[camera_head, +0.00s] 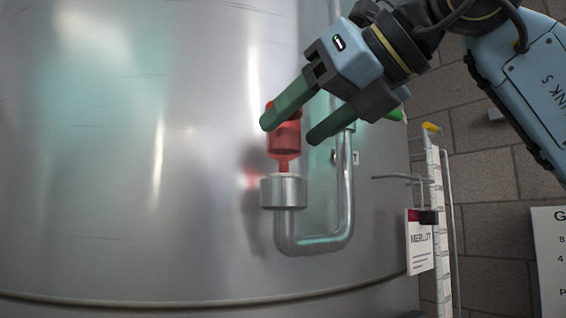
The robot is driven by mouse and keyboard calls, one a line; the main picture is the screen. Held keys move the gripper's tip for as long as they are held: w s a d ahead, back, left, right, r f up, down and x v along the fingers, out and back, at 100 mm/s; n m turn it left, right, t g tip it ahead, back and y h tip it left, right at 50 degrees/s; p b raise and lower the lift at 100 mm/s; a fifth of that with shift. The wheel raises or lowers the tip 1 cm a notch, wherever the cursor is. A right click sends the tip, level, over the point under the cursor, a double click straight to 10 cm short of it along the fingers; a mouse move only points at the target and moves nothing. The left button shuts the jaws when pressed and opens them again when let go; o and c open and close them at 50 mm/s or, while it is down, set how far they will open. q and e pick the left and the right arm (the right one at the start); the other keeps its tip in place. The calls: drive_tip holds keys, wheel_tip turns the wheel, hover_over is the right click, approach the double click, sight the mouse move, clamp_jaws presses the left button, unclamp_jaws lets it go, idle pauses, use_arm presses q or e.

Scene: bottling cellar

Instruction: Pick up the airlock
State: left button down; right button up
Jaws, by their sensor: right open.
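The airlock (285,145) is a red, cup-shaped piece with a narrow stem. It stands upright in a metal collar (284,191) at the end of a bent pipe on the tank. My right gripper (291,130) comes in from the upper right with its dark green fingers apart. One finger lies across the upper part of the airlock and hides some of it; the other is to its right. I cannot tell whether either finger touches it. My left gripper is not in view.
The large steel tank (120,170) fills the left and middle. The bent pipe (346,190) rises just right of the airlock. A Merlot sign (420,243) and a white upright scale (437,220) stand at the right, before a grey block wall (490,230).

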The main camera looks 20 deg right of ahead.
sight(274, 146)
drive_tip(key=shift+w+a+f, duration=0.3)
drive_tip(key=shift+w+a, duration=0.05)
drive_tip(key=shift+w, duration=0.05)
drive_tip(key=p+x, duration=0.1)
drive_tip(key=x, duration=0.2)
drive_tip(key=shift+w+a+f+p, duration=0.2)
drive_tip(key=shift+w+f+p, duration=0.05)
drive_tip(key=shift+p, duration=0.05)
drive_tip(key=shift+w+a+f, duration=0.1)
drive_tip(key=shift+w, duration=0.1)
drive_tip(key=shift+c, duration=0.4)
drive_tip(key=c, duration=0.9)
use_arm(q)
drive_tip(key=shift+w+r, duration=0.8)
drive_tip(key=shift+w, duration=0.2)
use_arm(e)
drive_tip(key=shift+c, duration=0.5)
